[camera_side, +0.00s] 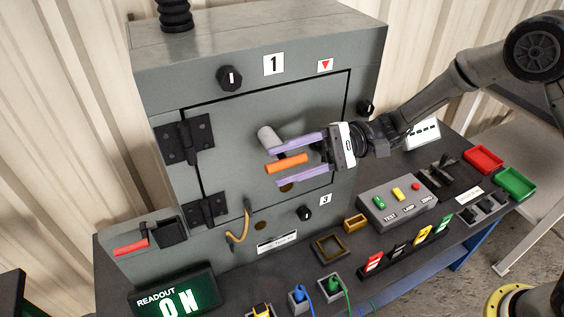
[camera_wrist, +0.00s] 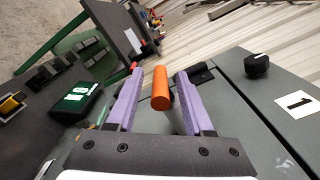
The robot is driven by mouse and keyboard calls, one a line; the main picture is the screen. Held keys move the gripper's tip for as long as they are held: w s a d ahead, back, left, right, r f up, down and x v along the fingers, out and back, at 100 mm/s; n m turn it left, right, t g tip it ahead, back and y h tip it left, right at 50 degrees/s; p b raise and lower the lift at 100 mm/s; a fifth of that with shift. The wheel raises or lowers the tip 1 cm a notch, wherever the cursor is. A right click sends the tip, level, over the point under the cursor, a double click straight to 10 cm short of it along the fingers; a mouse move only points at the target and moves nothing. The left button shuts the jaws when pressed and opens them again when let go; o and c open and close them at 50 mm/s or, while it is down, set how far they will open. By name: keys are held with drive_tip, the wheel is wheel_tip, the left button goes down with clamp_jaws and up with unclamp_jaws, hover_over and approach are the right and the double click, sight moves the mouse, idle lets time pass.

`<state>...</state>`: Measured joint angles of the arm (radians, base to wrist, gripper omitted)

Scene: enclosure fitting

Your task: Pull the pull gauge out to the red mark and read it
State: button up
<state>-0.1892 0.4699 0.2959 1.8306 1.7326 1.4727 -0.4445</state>
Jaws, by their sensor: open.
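An orange bar (camera_side: 287,163) shows in front of the grey cabinet door, near a grey cylinder (camera_side: 268,138) on that door. I take the bar to be the pull gauge's handle; I cannot make out a red mark on it. My gripper (camera_side: 273,165) is open, with one lavender finger above the bar and one below. In the wrist view the orange bar (camera_wrist: 160,88) stands between the open fingers (camera_wrist: 158,72), with gaps on both sides. The readout (camera_side: 175,295) shows 0 N.
The cabinet (camera_side: 225,105) has black hinges, knobs and a yellow cable (camera_side: 240,228). On the dark bench are a button box (camera_side: 398,200), a card rack (camera_side: 410,245), a red tray (camera_side: 484,159), a green tray (camera_side: 515,184) and plugs with cables. A small white-faced box (camera_side: 421,134) stands behind.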

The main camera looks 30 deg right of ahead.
drive_tip(key=shift+a, duration=0.55)
clamp_jaws()
drive_tip(key=shift+f, duration=0.1)
